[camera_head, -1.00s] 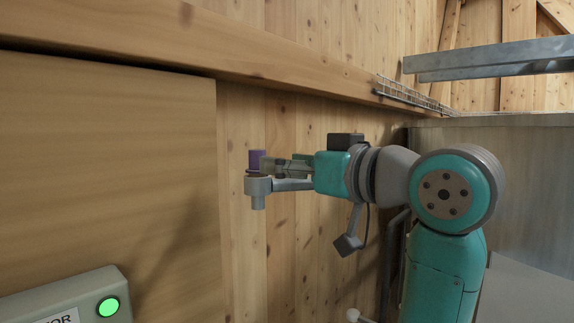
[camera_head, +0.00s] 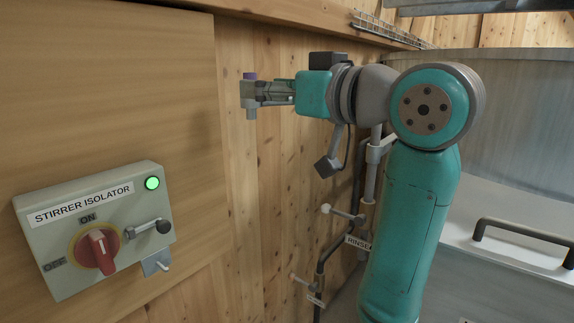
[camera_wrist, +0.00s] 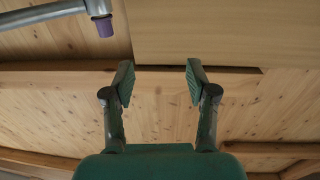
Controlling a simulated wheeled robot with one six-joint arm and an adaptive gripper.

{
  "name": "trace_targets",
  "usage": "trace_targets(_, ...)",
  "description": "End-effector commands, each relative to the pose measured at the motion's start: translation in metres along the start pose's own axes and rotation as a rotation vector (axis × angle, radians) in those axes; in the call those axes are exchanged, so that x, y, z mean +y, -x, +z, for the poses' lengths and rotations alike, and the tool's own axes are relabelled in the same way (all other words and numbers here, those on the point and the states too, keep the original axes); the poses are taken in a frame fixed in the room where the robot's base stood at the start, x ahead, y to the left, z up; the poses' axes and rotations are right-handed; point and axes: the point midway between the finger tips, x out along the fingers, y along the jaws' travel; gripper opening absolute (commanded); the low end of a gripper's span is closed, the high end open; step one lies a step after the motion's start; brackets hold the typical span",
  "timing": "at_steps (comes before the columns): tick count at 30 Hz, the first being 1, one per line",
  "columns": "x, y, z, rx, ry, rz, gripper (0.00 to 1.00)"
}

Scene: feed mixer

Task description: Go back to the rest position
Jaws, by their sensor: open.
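My gripper (camera_head: 272,92) is held out level to the left in front of the plank wall, on my bent teal arm. In the wrist view my gripper (camera_wrist: 160,82) has its two fingers spread apart with nothing between them. A grey fitting with a purple end (camera_head: 249,93) shows at the fingertips in the head view. In the wrist view a grey pipe with a purple end (camera_wrist: 104,26) is at the upper left, apart from the fingers. The head view does not show clearly whether the fitting touches a finger.
A stirrer isolator box (camera_head: 95,230) with a red knob, lever and green lamp is on the wooden panel at left. Pipes with valve handles (camera_head: 342,213) run beside my arm. A metal cover with a black handle (camera_head: 522,234) is at right, below a grey tank wall (camera_head: 510,125).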

Motion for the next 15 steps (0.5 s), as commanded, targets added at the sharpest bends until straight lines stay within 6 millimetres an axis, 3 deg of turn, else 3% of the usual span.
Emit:
trace_targets(10,0.015,-0.007,0.036,0.005,-0.046,0.028,0.57)
trace_targets(15,0.026,-0.011,0.064,0.008,-0.079,0.050,0.57)
